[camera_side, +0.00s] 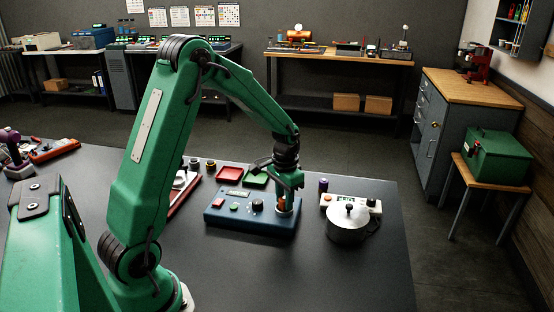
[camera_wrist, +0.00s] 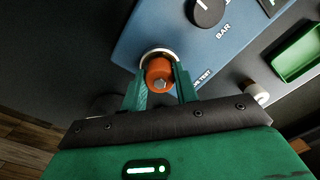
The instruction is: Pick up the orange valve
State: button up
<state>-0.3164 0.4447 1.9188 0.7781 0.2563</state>
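The orange valve (camera_wrist: 159,72) has a metal tip and sits at a pale ring-shaped socket on the blue test panel (camera_wrist: 150,28). In the side view the valve (camera_side: 281,203) is a small orange patch at the right end of the blue panel (camera_side: 238,221). My gripper (camera_wrist: 161,78) points down there, with one green finger on each side of the valve. It also shows in the side view (camera_side: 284,204). The fingers are very close to the valve; whether they press on it cannot be told. The valve's lower part is hidden.
A silver lidded pot (camera_side: 350,224) stands just right of the panel, with a white device (camera_side: 362,202) and a purple-topped item (camera_side: 323,185) behind it. A red tray (camera_side: 229,173) and a green tray (camera_side: 255,180) lie behind the panel. The table's front right is clear.

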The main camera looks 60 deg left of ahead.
jog(key=shift+c, duration=0.4)
jog(key=shift+r, duration=0.85)
notch_tip(320, 180, up, 2)
jog(key=shift+w+r, duration=0.1)
jog(key=shift+r, duration=0.15)
jog(key=s+d+r, duration=0.2)
jog(key=d+r, duration=0.4)
jog(key=d, duration=0.5)
jog(key=shift+s+d+r, duration=0.2)
jog(key=shift+s+r, duration=0.15)
jog(key=shift+r, duration=0.05)
jog(key=shift+a, duration=0.15)
